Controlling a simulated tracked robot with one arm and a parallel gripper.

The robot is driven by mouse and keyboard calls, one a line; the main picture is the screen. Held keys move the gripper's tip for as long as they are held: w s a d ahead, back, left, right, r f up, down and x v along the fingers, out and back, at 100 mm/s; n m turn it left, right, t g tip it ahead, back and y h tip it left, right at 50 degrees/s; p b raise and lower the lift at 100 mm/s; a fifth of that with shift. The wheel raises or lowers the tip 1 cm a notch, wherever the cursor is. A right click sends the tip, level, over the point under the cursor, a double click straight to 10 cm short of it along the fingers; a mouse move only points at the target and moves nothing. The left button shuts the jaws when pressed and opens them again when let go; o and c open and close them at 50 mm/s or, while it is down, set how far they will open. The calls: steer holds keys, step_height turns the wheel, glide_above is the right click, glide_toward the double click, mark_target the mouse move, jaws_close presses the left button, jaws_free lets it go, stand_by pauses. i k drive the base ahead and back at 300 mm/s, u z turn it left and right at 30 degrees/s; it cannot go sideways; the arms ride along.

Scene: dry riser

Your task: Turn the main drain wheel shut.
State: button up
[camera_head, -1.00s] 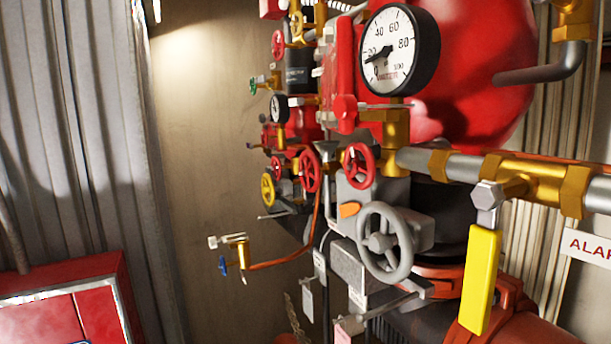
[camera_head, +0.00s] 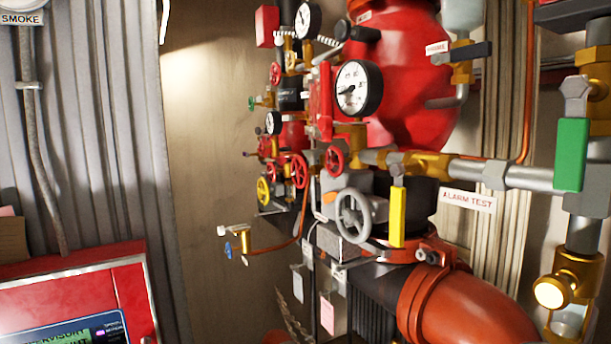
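No label I can read marks the main drain wheel. A grey handwheel (camera_head: 354,216) faces me near the middle, on a grey valve body beside the large red pipe. Behind it are a small red handwheel (camera_head: 334,160), a larger red handwheel (camera_head: 299,171), another red one (camera_head: 276,167) and a yellow handwheel (camera_head: 263,190). A small blue handle (camera_head: 229,250) sits on a brass valve at lower left of them. How far any of these is turned cannot be told. My gripper is not in view.
A yellow lever (camera_head: 397,217) hangs just right of the grey wheel. A green lever (camera_head: 571,154) and an "ALARM TEST" sign (camera_head: 467,200) are further right. A pressure gauge (camera_head: 357,88) is above. A red panel (camera_head: 80,300) fills the lower left. The large red pipe (camera_head: 455,305) runs below.

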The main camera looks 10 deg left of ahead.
mark_target(299, 172)
steer(key=z, duration=1.6)
steer(key=k, duration=1.2)
steer(key=u, duration=1.15)
steer(key=i, duration=1.65)
steer(key=z, duration=0.05)
